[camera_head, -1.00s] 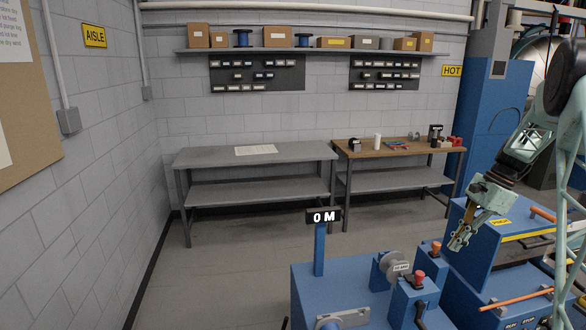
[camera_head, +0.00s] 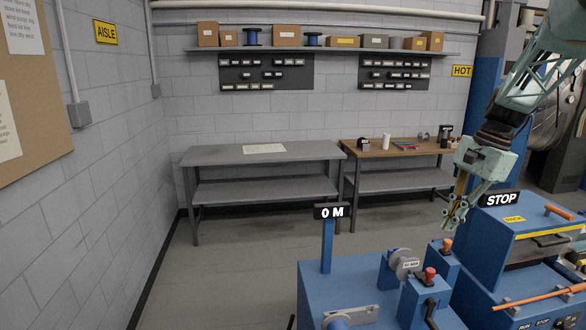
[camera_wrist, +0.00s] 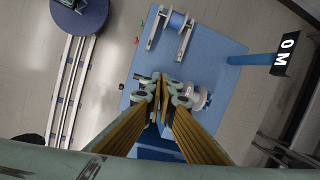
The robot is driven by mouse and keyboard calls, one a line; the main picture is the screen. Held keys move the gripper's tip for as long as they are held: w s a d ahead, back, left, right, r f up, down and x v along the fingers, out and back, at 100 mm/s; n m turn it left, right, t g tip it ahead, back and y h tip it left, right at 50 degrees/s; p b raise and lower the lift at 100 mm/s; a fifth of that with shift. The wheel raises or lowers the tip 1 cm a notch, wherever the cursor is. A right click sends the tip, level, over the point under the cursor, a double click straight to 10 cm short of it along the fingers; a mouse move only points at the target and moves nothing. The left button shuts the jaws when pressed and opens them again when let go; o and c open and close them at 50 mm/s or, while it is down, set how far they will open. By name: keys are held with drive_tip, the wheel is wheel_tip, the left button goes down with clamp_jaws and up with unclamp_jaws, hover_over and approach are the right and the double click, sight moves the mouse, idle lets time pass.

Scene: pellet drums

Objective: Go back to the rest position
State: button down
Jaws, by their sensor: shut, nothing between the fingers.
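My gripper (camera_head: 454,222) hangs at the right in the head view, pointing down, above the blue cabinet with red knobs. Its fingers are shut and empty. In the wrist view my gripper (camera_wrist: 158,92) shows its pale green fingertips together over the blue cabinet top (camera_wrist: 210,65). No object is held. The rest position itself is not marked in these frames.
A sign reading "0 M" (camera_head: 332,211) stands on a blue post, left of my gripper. A blue box with a yellow label (camera_head: 513,219) is close on the right. Grey (camera_head: 225,156) and wooden (camera_head: 404,152) benches stand behind. Floor at left is clear.

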drive_tip(key=s+a+r+n+t+h+b, duration=0.1)
drive_tip(key=s+a+r+n+b, duration=0.2)
drive_tip(key=s+a, duration=0.6)
drive_tip(key=s+a+r+n+h+b, duration=0.1)
drive_tip(key=s+a+r+n+b, duration=0.25)
drive_tip(key=s+a, duration=0.5)
drive_tip(key=s+a+f+n+t+b, duration=0.1)
drive_tip(key=s+a+f+n, duration=0.1)
drive_tip(key=s, duration=0.7)
drive_tip(key=s+a+f+n+b, duration=0.1)
drive_tip(key=s+f+n+b, duration=0.1)
drive_tip(key=s, duration=0.7)
drive_tip(key=s+a+f+n+t+b, duration=0.1)
drive_tip(key=s+a+f+n+b, duration=0.1)
drive_tip(key=s, duration=0.7)
wheel_tip(320, 180, down, 2)
drive_tip(key=shift+s+a+f+n+t+h, duration=0.15)
drive_tip(key=shift+s+a+n+t+h, duration=0.2)
drive_tip(key=shift+n, duration=0.3)
drive_tip(key=shift+w+d, duration=0.1)
drive_tip(key=shift+d, duration=0.05)
